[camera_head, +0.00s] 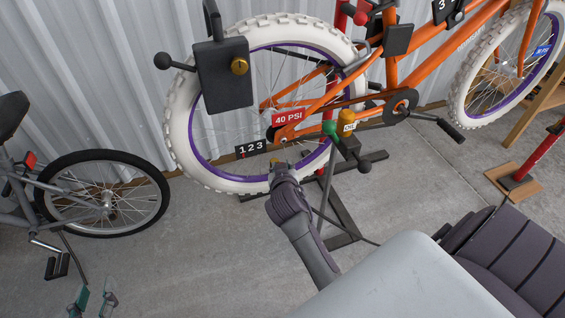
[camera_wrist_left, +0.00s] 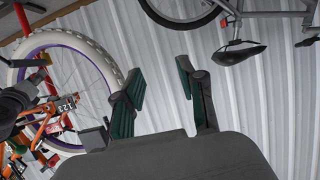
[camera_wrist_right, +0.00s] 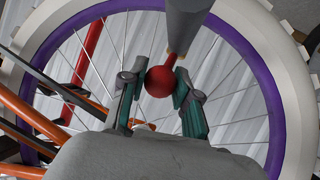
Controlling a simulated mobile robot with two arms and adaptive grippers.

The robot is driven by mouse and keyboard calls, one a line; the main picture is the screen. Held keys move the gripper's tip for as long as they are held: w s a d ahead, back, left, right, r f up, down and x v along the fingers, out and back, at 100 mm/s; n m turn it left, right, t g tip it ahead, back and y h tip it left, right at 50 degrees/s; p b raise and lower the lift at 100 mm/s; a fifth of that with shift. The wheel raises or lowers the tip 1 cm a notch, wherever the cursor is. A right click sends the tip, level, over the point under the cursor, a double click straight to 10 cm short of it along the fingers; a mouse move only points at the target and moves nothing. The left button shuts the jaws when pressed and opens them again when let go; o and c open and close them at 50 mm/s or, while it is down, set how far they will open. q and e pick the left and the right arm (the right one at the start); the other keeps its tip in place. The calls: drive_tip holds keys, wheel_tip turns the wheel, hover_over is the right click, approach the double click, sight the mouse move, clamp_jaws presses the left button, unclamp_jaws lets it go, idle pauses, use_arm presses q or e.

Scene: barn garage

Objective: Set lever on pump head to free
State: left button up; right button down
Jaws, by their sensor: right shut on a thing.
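My right gripper (camera_wrist_right: 157,90) is shut on this knob, one green fingertip on each side. In the head view my right wrist reaches the lower rim of the white-tyred rear wheel (camera_head: 185,150) and hides the knob. I cannot read any lever position there. My left gripper (camera_head: 92,302) is open and empty at the bottom left, and its apart fingers also show in the left wrist view (camera_wrist_left: 161,80).
The orange bike (camera_head: 430,62) stands on a dark stand (camera_head: 340,205). A block with a green ball (camera_head: 329,128) and a black lock box (camera_head: 224,75) are close to the wheel. A grey bike (camera_head: 100,195) stands left. A red pump (camera_head: 535,155) stands right.

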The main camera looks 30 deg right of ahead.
drive_tip(key=shift+w+r+g+p, duration=0.1)
drive_tip(key=shift+r+g+p, duration=0.25)
drive_tip(key=shift+p, duration=0.65)
drive_tip(key=shift+w+g+p, duration=0.1)
drive_tip(key=shift+g+p, duration=0.15)
drive_tip(key=shift+p, duration=0.7)
use_arm(q)
drive_tip(key=s+a+f+g+y+p, duration=0.1)
drive_tip(key=s+a+f+g, duration=0.2)
drive_tip(key=s+g, duration=0.3)
drive_tip(key=s+a+f+g+y, duration=0.2)
drive_tip(key=s+f+g, duration=0.2)
drive_tip(key=s, duration=0.4)
use_arm(e)
drive_tip(key=shift+w+r+y, duration=0.1)
drive_tip(key=shift+r+y, duration=0.05)
drive_tip(key=shift+y, duration=0.15)
drive_tip(key=shift+p, duration=0.4)
drive_tip(key=shift+w+d+g+p, duration=0.15)
drive_tip(key=shift+g+p, duration=0.45)
drive_tip(key=shift+p, duration=0.65)
use_arm(q)
drive_tip(key=s+x, duration=0.2)
drive_tip(key=x, duration=0.9)
drive_tip(key=shift+d+f+n+g, duration=0.3)
drive_tip(key=shift+f, duration=0.4)
use_arm(e)
drive_tip(key=shift+n, duration=0.3)
use_arm(q)
drive_tip(key=shift+w, duration=0.15)
